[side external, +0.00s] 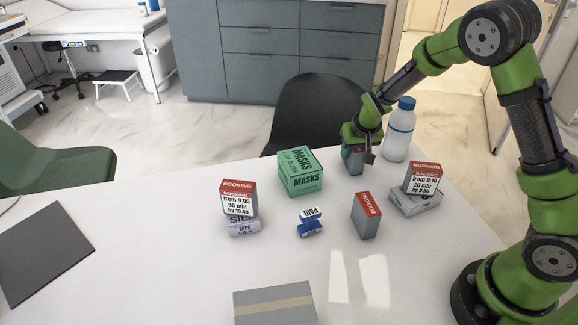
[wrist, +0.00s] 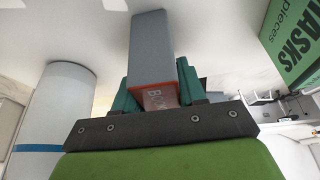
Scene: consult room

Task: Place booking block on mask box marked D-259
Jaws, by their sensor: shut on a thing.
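My gripper (side external: 360,148) is shut on a grey booking block (side external: 353,161) at the back of the table. In the wrist view the teal fingers (wrist: 156,88) clasp the orange-red end of this block (wrist: 150,48). Whether its lower end touches the table is unclear. The green mask box (side external: 300,174), with small lot print that looks like D-259, stands just left of my gripper in the side view. Its top is bare. It also shows at the upper right of the wrist view (wrist: 292,40), apart from the held block.
A white bottle (side external: 399,132) stands close right of my gripper. Other booking blocks rest on a tape box (side external: 244,228), on a grey-white box (side external: 414,204) and alone on the table (side external: 366,218). The table's (side external: 170,260) left-centre is clear.

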